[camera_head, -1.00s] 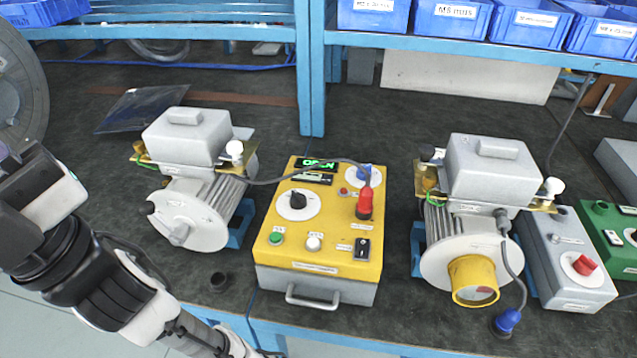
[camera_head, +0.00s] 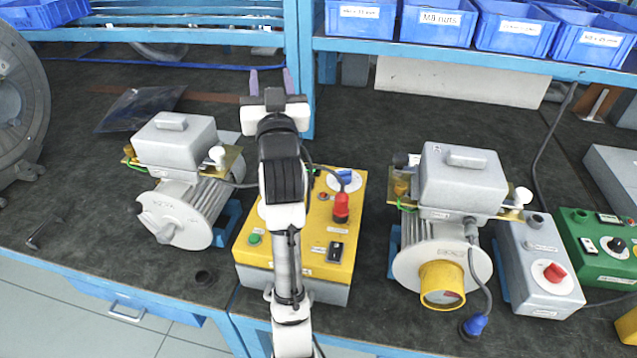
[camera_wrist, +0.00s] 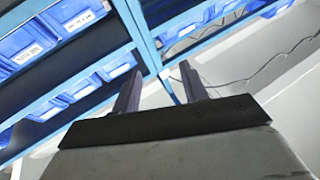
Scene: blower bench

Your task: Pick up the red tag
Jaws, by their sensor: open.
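I cannot make out a red tag in either view. Red items that show are a red plug (camera_head: 341,207) upright on the yellow control box (camera_head: 300,270) and a red knob (camera_head: 554,272) on a grey box. My gripper (camera_head: 270,80) is raised over the middle of the bench, beyond the yellow box and in front of the blue shelf post. Its two fingers are apart with nothing between them, as the wrist view (camera_wrist: 160,78) also shows. My arm hides part of the yellow box's top.
A blower with a grey motor (camera_head: 180,205) stands left of the yellow box, another (camera_head: 440,250) right of it. Blue bins (camera_head: 440,22) line the shelf above. A green box (camera_head: 600,235) is at the right.

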